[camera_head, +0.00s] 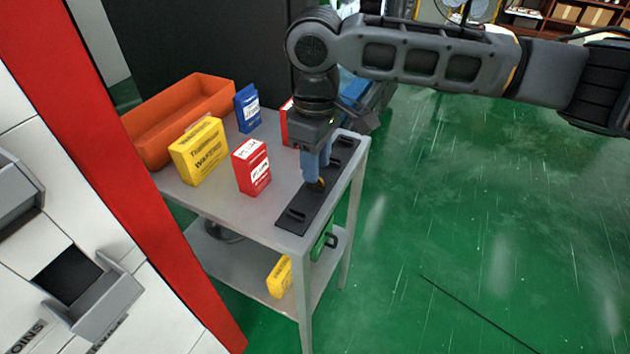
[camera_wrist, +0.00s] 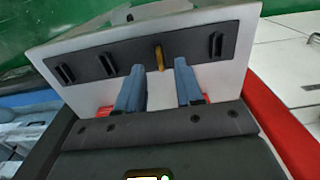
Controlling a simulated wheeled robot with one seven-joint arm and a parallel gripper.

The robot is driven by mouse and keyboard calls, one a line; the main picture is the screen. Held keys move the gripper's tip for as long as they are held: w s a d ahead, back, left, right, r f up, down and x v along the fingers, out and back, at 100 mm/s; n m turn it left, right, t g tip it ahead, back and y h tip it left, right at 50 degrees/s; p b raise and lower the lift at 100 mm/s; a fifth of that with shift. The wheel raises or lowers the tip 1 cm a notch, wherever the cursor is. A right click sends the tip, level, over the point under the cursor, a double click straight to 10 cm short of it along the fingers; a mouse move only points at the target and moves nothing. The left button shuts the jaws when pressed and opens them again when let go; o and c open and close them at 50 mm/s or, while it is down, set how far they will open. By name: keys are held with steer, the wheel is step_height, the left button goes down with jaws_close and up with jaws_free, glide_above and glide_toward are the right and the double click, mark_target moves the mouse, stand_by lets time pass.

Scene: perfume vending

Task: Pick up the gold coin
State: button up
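The gold coin (camera_wrist: 160,58) stands on edge in a black slotted strip (camera_wrist: 88,62) on the grey table. In the wrist view my gripper (camera_wrist: 160,66) is open, with its two blue fingers apart and the coin showing between and just beyond their tips. In the head view my gripper (camera_head: 315,181) points down over the black strip (camera_head: 290,222), and the coin (camera_head: 318,184) shows as a small gold patch at the fingertips. I cannot tell whether a finger touches it.
The grey table (camera_head: 230,205) also carries an orange bin (camera_head: 150,150), a yellow box (camera_head: 200,152), a red box (camera_head: 252,168) and a blue box (camera_head: 247,108). Another yellow box (camera_head: 279,277) is on the lower shelf. A red-and-white machine (camera_head: 130,190) stands at left. Green floor at right is open.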

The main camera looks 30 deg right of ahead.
steer(key=shift+f, duration=1.25)
steer(key=shift+c, duration=0.5)
jaws_close()
